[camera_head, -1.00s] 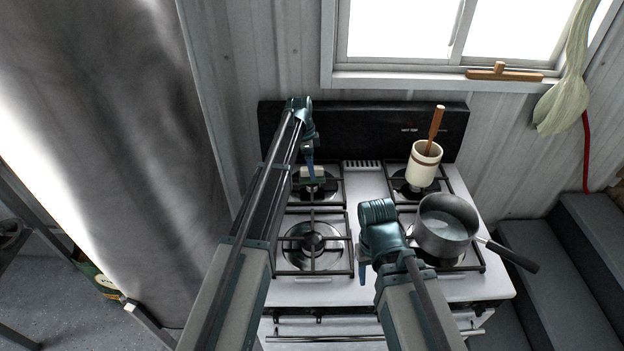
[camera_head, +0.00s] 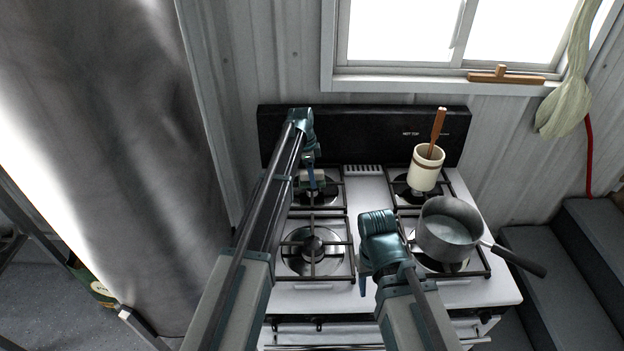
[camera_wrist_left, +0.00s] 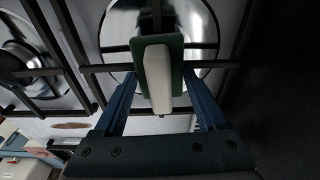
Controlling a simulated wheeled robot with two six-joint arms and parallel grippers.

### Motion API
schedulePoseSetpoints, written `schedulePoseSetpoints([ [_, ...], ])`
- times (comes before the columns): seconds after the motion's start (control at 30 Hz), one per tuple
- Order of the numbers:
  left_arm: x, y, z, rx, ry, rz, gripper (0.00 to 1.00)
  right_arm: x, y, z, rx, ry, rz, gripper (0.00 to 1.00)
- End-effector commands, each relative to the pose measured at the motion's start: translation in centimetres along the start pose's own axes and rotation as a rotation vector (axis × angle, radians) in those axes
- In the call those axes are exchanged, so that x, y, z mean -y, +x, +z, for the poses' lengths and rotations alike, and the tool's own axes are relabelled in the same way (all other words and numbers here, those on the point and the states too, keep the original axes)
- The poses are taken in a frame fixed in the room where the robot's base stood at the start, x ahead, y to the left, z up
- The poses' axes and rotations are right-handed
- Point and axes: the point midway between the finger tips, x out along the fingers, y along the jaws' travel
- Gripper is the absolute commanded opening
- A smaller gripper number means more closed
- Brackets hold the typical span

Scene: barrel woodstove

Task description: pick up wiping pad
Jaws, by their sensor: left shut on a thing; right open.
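The wiping pad (camera_wrist_left: 158,78), a small block with a pale face and a dark green back, is between the fingers of my left gripper (camera_wrist_left: 160,88) in the left wrist view. The fingers are shut on it. In the head view, the pad (camera_head: 312,181) is small and partly hidden by my left gripper (camera_head: 309,176), over the back left burner. Whether it touches the grate is unclear. My right gripper (camera_head: 363,280) is open and empty near the front middle of the stove, with its fingers mostly hidden by its own wrist.
The stove (camera_head: 370,190) has black grates. A cream crock (camera_head: 423,170) with a wooden-handled tool stands on the back right burner. A grey saucepan (camera_head: 447,232) sits on the front right burner, handle outward. The front left burner (camera_head: 313,248) is bare.

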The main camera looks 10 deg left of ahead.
Motion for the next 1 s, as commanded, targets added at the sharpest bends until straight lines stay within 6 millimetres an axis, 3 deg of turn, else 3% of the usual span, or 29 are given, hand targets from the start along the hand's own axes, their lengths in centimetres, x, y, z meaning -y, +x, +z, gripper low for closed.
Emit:
schedulePoseSetpoints([
  [0.47,0.0,-0.7,-0.1,0.000,0.000,0.000,0.19,-0.1,-0.7,0.0,0.000,0.000,0.000,0.50],
  [0.87,0.0,-4.1,-0.6,0.000,0.000,0.000,0.19,-0.4,-4.1,0.2,0.000,-0.001,0.000,0.50],
  [1.0,-3.6,-3.9,-0.7,0.000,0.001,0.000,0.19,-0.4,-3.9,0.2,0.000,-0.002,0.000,0.50],
])
